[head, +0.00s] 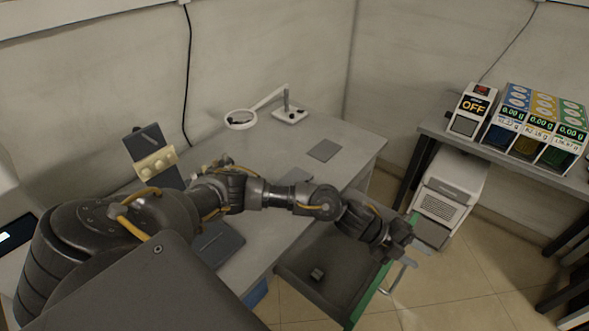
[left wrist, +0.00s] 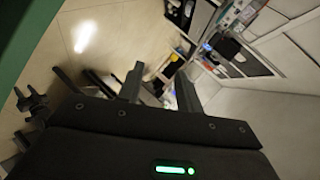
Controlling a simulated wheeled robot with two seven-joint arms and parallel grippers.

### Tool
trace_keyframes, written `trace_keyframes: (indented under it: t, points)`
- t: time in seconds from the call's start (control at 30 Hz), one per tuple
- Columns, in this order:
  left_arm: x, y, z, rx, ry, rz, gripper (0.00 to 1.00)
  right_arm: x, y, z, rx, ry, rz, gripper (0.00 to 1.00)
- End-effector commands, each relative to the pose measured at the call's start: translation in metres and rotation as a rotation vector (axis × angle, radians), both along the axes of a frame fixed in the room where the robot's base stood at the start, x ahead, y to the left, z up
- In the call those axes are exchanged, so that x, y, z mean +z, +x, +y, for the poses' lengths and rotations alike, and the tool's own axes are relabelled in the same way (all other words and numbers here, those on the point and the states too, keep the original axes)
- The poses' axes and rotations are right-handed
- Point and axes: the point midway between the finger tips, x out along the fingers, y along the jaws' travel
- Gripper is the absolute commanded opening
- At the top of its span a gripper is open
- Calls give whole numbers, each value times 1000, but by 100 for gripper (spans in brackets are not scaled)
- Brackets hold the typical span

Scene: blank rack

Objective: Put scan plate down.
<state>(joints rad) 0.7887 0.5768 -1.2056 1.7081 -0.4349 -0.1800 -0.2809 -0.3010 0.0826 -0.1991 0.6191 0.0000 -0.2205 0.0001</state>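No plate shows in my left gripper (head: 400,240). It hangs over the right edge of a low dark tray or cart (head: 296,262) with a green edge. In the left wrist view its two fingers (left wrist: 160,88) stand apart with nothing between them. Flat grey plates lie on the table: a small square plate (head: 323,150) at the right and a larger dark plate (head: 217,243) partly behind my arm. I cannot tell which, if any, is the scan plate. A small dark block (head: 317,274) lies on the tray. My right gripper does not show.
The grey table (head: 345,133) holds a white magnifier lamp (head: 241,119) and a dark stand with a yellowish part (head: 156,162). A shelf at right holds a box marked OFF (head: 473,106) and several coloured dispensers (head: 545,120). A white machine (head: 452,187) stands below. Tiled floor is open.

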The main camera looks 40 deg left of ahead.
Motion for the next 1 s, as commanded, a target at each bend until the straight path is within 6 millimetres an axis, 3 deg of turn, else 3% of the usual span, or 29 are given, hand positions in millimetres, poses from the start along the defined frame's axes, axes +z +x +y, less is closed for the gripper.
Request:
trace_keyframes:
  t: [0.07, 0.17, 0.27, 0.4, 0.5, 0.6, 0.77, 0.9, 1.0]
  points:
    - [-18, 11, 23, -177, 200, -87, 35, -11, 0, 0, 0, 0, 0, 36]
    - [-34, 24, 76, -373, 443, -142, 35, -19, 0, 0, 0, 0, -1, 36]
    - [-32, 40, 150, -522, 667, -148, 35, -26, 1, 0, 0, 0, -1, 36]
    - [0, 56, 255, -639, 906, -92, 35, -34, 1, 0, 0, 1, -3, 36]
    - [30, 58, 316, -672, 1011, -35, 35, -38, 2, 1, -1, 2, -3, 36]
    - [56, 55, 356, -683, 1073, 12, 35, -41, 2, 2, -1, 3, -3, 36]
    - [77, 49, 386, -687, 1112, 55, 35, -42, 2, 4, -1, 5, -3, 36]
    - [79, 48, 390, -688, 1116, 61, 35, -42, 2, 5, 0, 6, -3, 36]
    - [70, 48, 390, -690, 1116, 64, 35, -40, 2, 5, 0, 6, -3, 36]
